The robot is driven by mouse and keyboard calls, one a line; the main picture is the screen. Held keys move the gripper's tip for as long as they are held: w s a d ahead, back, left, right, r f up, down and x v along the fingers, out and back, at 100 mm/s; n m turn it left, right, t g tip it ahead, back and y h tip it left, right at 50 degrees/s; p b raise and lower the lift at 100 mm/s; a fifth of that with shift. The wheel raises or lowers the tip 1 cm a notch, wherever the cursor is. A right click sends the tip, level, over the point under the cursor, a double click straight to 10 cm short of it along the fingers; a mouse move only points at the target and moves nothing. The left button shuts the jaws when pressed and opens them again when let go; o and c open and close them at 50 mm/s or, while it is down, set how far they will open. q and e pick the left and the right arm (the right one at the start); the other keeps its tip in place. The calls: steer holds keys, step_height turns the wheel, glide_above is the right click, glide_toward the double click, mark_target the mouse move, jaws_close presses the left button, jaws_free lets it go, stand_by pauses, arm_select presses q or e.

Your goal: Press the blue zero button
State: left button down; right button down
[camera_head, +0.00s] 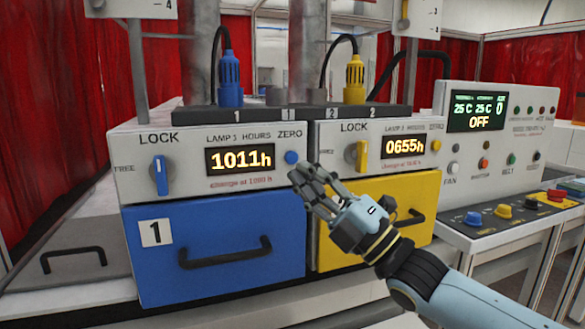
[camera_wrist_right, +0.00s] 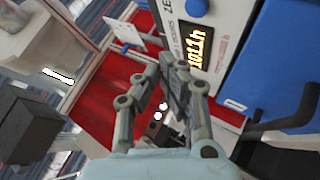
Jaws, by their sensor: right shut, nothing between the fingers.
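The blue zero button (camera_head: 291,157) is a small round knob on the white panel of lamp unit 1, under the word ZERO and right of the display (camera_head: 240,160) reading 1011h. My right gripper (camera_head: 300,178) is shut and empty, with its fingertips just below and slightly right of the button in the head view. I cannot tell whether they touch the panel; the button is uncovered. In the right wrist view the blue button (camera_wrist_right: 197,7) shows at the top edge, and the right gripper's fingertips (camera_wrist_right: 172,62) are to its lower left. My left gripper is not in view.
Below the panel is a blue drawer (camera_head: 215,220) with a black handle. A blue lock knob (camera_head: 161,175) is left of the display. Lamp unit 2 has a yellow drawer (camera_head: 352,200) and yellow lock knob (camera_head: 362,156). A control console (camera_head: 495,120) stands at the right.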

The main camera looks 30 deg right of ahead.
mark_target(292, 158)
steer(key=shift+w+d+b, duration=0.2)
steer(key=shift+w+b, duration=0.15)
steer(key=shift+w, duration=0.4)
steer(key=shift+w+d+b, duration=0.15)
steer(key=shift+w+b, duration=0.25)
steer(key=shift+w, duration=0.35)
steer(key=shift+w+d+b, duration=0.2)
steer(key=shift+w+b, duration=0.15)
steer(key=shift+w, duration=0.4)
steer(key=shift+w+d, duration=0.1)
steer(key=shift+w, duration=0.3)
steer(key=shift+w+d+b, duration=0.1)
steer(key=shift+w+b, duration=0.3)
steer(key=shift+b, duration=0.15)
steer(key=shift+s, duration=0.1)
stand_by(0.4)
steer(key=shift+s+a+p, duration=0.2)
steer(key=shift+s+p, duration=0.25)
steer(key=shift+s, duration=0.3)
